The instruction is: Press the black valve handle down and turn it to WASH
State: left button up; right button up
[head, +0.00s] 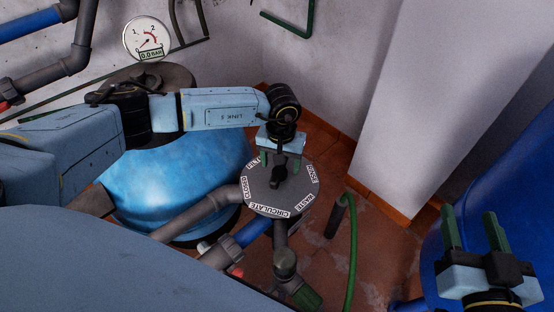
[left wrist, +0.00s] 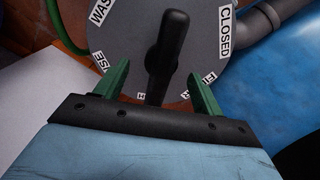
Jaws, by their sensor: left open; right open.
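The valve's grey round plate (head: 256,192) has white labels around its rim; in the head view I read CLOSED, CIRCULATE and WASTE. The black handle (head: 278,177) lies across the plate's middle. My left gripper (head: 281,162) is open above the far part of the plate, fingers pointing down. In the left wrist view the handle (left wrist: 168,50) runs between the two spread green fingers, with a gap on each side. The WASH label is not readable; only a label end (left wrist: 141,95) shows by the gripper body. My right gripper (head: 474,232) is open and empty at lower right.
A blue tank (head: 180,190) stands left of the valve under my left arm. Grey pipes (head: 195,217) lead from the valve. A green hose (head: 351,250) hangs at its right. A white wall block (head: 450,90) stands behind. A gauge (head: 147,38) is on the wall.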

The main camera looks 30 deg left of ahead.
pick_arm(q)
notch_tip(320, 180, up, 6)
jog(key=p, duration=0.3)
jog(key=shift+f, duration=0.1)
jog(key=shift+s+f, duration=0.1)
jog(key=shift+f, duration=0.05)
dwell(0.3)
